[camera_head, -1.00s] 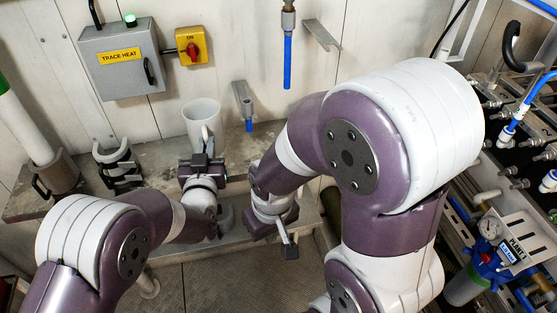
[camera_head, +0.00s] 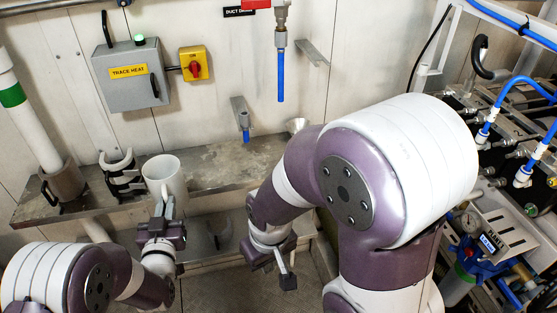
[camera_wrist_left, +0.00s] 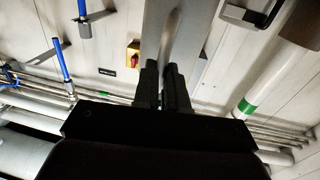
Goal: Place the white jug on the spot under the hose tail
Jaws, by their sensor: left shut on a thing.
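The white jug (camera_head: 164,177) is in the head view, upright, at the front edge of the steel shelf, left of centre. My left gripper (camera_head: 166,212) is shut on its handle, on the near side. In the left wrist view the fingers (camera_wrist_left: 164,88) close on a grey upright strip, the jug's handle, in front of the jug (camera_wrist_left: 172,30). Whether the jug's base touches the shelf is hidden. A blue hose tail (camera_head: 281,78) hangs from a valve, right of the jug. A shorter blue tail (camera_head: 245,134) hangs at a bracket. My right gripper (camera_head: 287,281) is low; its jaw state is unclear.
A black-and-white holder (camera_head: 120,175) and a pipe socket (camera_head: 63,183) stand left of the jug. My right arm covers the shelf's right end. Piping fills the right.

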